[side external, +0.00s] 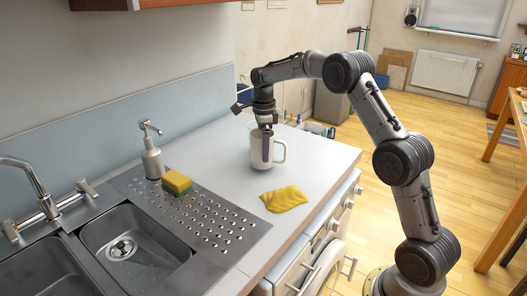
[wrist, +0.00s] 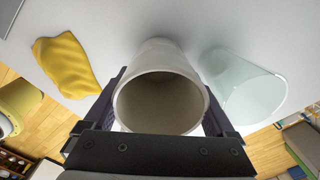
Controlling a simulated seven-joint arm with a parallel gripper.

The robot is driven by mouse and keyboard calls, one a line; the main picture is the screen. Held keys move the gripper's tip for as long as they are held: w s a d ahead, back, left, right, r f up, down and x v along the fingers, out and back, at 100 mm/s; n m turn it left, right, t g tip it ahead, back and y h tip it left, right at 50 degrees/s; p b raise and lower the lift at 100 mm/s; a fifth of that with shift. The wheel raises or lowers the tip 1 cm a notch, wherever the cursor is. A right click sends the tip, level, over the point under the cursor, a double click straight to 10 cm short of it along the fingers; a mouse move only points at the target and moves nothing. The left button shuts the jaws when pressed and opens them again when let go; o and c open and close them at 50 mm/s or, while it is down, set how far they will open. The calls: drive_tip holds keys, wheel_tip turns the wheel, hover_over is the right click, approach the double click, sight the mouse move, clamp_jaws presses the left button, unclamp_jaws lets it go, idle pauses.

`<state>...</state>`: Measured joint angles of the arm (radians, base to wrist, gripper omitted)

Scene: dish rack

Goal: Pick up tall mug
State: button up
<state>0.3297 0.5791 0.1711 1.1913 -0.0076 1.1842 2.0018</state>
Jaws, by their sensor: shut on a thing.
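The tall mug (side external: 256,158) is pale grey-white and upright on the counter near its far end, with its handle to the right. I cannot tell whether its base touches the counter. My gripper (side external: 266,147) comes down from above, with a dark finger against the mug's side. In the wrist view, the mug (wrist: 160,76) shows its open, empty mouth between the two fingers of my gripper (wrist: 158,112), one on each side. The gripper is shut on the mug. The lower finger parts are partly hidden by the mug.
A clear glass (wrist: 240,85) stands close to the mug's right in the wrist view. A yellow cloth (side external: 284,198) lies nearby on the counter (side external: 240,190). A sponge (side external: 176,182) and soap dispenser (side external: 152,158) stand by the sink (side external: 130,240) at left.

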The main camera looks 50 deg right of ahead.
drive_tip(key=s+a+r, duration=0.2)
drive_tip(key=s+r, duration=0.4)
drive_tip(key=s+a+r, duration=0.3)
drive_tip(key=s+r, duration=0.3)
drive_tip(key=s, duration=0.1)
drive_tip(key=w+a+f+n, duration=0.2)
drive_tip(key=w+a, duration=0.3)
drive_tip(key=a, duration=0.6)
drive_tip(key=w+a+f+n, duration=0.2)
drive_tip(key=w+a+f, duration=0.2)
drive_tip(key=a, duration=0.7)
drive_tip(key=w, duration=0.2)
drive_tip(key=shift+w+a, duration=0.15)
drive_tip(key=shift+w, duration=0.15)
drive_tip(key=shift+f, duration=0.1)
drive_tip(key=shift+f, duration=2.5)
drive_tip(key=shift+f, duration=0.15)
